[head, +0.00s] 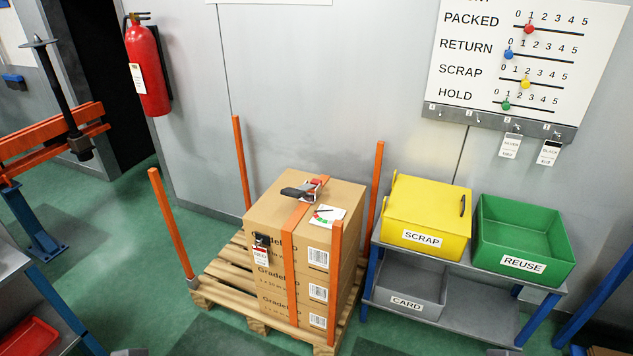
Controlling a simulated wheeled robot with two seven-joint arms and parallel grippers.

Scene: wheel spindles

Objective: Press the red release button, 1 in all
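A ratchet buckle (297,191) with a black handle lies on top of the stacked cartons. A small red part (313,184) shows at its right end; I cannot tell for sure that it is the release button. An orange strap (293,245) runs from the buckle over the top and down the front of the cartons (272,212). The strap lies flat against them. A black clasp (262,240) with a hanging tag (261,256) sits at the upper front edge. Neither of my grippers can be made out.
The cartons stand on a wooden pallet (215,285) with upright orange posts (172,228). To the right, a bench holds a yellow SCRAP box (425,205) and green REUSE bin (525,228), with a grey CARD bin (408,280) below. A fire extinguisher (148,70) hangs behind.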

